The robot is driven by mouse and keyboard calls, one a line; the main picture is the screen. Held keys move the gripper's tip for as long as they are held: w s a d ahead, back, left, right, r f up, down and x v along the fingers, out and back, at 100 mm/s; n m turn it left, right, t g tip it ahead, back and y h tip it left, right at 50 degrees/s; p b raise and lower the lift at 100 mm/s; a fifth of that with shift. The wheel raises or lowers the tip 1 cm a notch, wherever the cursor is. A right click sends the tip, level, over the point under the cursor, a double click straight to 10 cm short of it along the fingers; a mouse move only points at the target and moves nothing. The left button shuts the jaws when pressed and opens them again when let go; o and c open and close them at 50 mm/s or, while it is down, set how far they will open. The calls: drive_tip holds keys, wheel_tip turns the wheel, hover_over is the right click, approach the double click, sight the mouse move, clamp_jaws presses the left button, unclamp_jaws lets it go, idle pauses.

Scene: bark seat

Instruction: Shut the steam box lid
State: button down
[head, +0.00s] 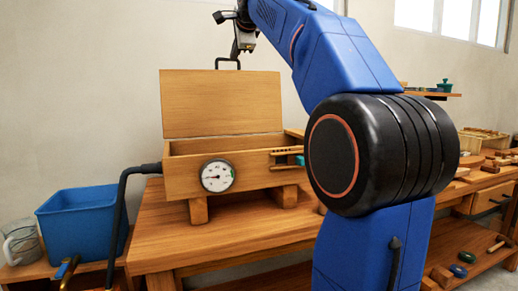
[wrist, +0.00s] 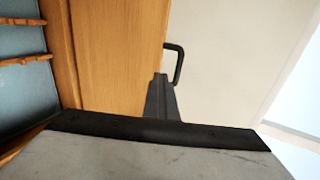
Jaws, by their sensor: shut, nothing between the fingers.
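The steam box (head: 183,184) is a wooden box on short feet on the workbench, with a round dial gauge on its front. Its lid (head: 220,105) stands open, about upright along the back of the box. A dark handle (head: 228,63) sticks up from the lid's top edge. My gripper (head: 236,54) is shut and empty, close by the handle at the top of the lid. In the wrist view the fingers (wrist: 160,88) lie at the lid's edge beside the handle (wrist: 178,64). I cannot tell whether they touch it. The lid's wooden face (wrist: 115,55) fills the middle.
A black hose (head: 120,205) joins the box's left end. A blue tub (head: 80,222) and a glass jug (head: 20,243) stand at lower left. The workbench (head: 225,235) is clear in front of the box. Shelves with small items are at right.

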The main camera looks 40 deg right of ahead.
drive_tip(key=shift+s+a+f, duration=1.15)
drive_tip(key=shift+s+f, duration=1.2)
drive_tip(key=shift+s, duration=1.7)
drive_tip(key=shift+s+a+f, duration=1.15)
drive_tip(key=shift+s+f, duration=1.15)
drive_tip(key=shift+s, duration=1.7)
drive_tip(key=s+a+f, duration=0.1)
drive_tip(key=s+f, duration=0.2)
drive_tip(key=f, duration=0.6)
drive_tip(key=s+a+f, duration=0.1)
drive_tip(key=s+f, duration=0.2)
drive_tip(key=f, duration=0.5)
drive_tip(key=shift+s+f, duration=0.4)
drive_tip(key=c, duration=1.9)
unclamp_jaws()
drive_tip(key=shift+o, duration=0.2)
